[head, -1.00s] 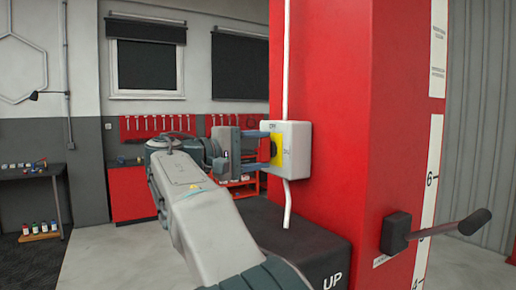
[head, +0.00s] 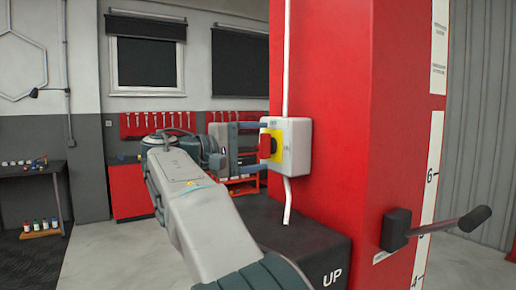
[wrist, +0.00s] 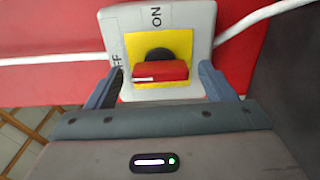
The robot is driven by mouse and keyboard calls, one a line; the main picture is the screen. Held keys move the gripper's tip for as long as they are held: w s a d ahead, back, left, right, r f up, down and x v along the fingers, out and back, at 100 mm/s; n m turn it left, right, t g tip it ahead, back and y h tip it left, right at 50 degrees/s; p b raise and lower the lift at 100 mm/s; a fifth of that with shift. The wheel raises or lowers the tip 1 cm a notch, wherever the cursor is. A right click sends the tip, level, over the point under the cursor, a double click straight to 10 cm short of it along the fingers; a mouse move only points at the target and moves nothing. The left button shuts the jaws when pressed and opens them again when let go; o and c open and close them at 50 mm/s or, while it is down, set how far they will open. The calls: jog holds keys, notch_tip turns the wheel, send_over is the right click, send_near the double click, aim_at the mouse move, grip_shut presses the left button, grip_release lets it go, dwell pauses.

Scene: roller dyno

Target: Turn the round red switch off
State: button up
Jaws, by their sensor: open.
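The red switch handle (head: 265,146) is on a yellow plate (head: 279,143) on a white box fixed to the red column. In the wrist view the red handle (wrist: 160,71) lies crosswise, with a white mark near its left end. That end faces the side with the OFF label (wrist: 116,64); the ON label (wrist: 156,17) is at the top. My gripper (head: 260,145) is open, with its fingers above and below the handle in the head view. In the wrist view the fingers stand left and right of it, with gaps visible on both sides.
The white box (head: 299,148) has a white cable (head: 287,205) running above and below it. A black block marked UP (head: 300,245) stands under it. A black lever (head: 440,230) sticks out of the red column (head: 340,90) at the right.

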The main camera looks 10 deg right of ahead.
jog(key=b+v, duration=0.1)
jog(key=v, duration=1.2)
jog(key=shift+a, duration=0.15)
